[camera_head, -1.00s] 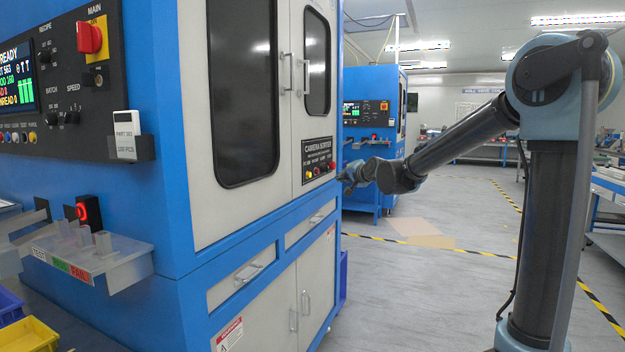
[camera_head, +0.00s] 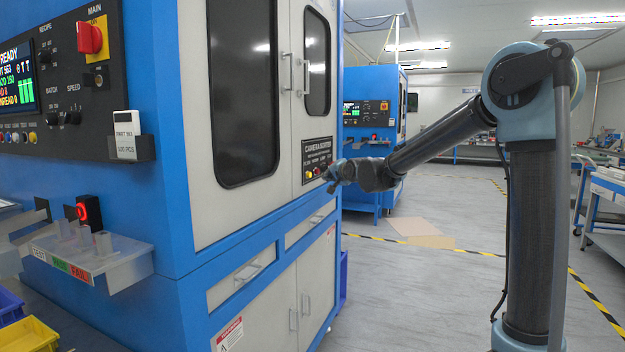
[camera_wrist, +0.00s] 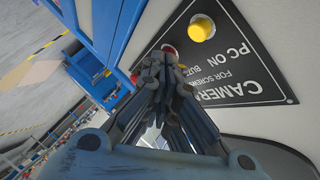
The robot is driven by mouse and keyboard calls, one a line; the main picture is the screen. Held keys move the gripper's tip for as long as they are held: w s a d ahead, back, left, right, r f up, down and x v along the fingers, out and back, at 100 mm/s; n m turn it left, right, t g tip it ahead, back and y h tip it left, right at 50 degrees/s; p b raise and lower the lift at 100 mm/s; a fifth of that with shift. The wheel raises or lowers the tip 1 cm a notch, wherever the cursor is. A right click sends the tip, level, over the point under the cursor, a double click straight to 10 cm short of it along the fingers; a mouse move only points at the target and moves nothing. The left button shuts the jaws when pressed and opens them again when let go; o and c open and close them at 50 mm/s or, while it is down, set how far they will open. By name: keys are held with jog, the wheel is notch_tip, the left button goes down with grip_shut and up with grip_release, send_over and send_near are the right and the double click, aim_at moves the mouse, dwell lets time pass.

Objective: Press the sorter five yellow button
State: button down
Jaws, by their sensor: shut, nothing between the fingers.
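A yellow button (camera_wrist: 201,28) sits on a black "CAMERA SORTER" panel (camera_wrist: 245,80) in the wrist view; it also shows small on the panel in the head view (camera_head: 308,174). A red button (camera_wrist: 169,50) beside it is partly hidden behind my fingertips in the wrist view. My gripper (camera_wrist: 163,62) is shut and empty, with its tips close to the red button and to one side of the yellow one. In the head view my gripper (camera_head: 331,177) is just in front of the panel's right part. I cannot tell whether it touches anything.
The blue and white sorter cabinet (camera_head: 180,225) fills the left, with door handles (camera_head: 285,87) near the panel. A clear tray (camera_head: 110,258) juts from its left face. A second blue machine (camera_head: 372,88) stands behind. Open grey floor (camera_head: 430,290) lies to the right.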

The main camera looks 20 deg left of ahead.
jog(key=shift+w+a, duration=0.1)
jog(key=shift+a, duration=1.25)
jog(key=shift+a, duration=0.1)
dwell(0.5)
jog(key=shift+a, duration=0.35)
jog(key=shift+a+r, duration=0.1)
jog(key=shift+a, duration=0.3)
dwell(0.8)
dwell(0.3)
jog(key=shift+d, duration=0.85)
jog(key=shift+s+d, duration=0.15)
jog(key=shift+d, duration=1.1)
jog(key=shift+s+d, duration=0.15)
jog(key=shift+d, duration=1.1)
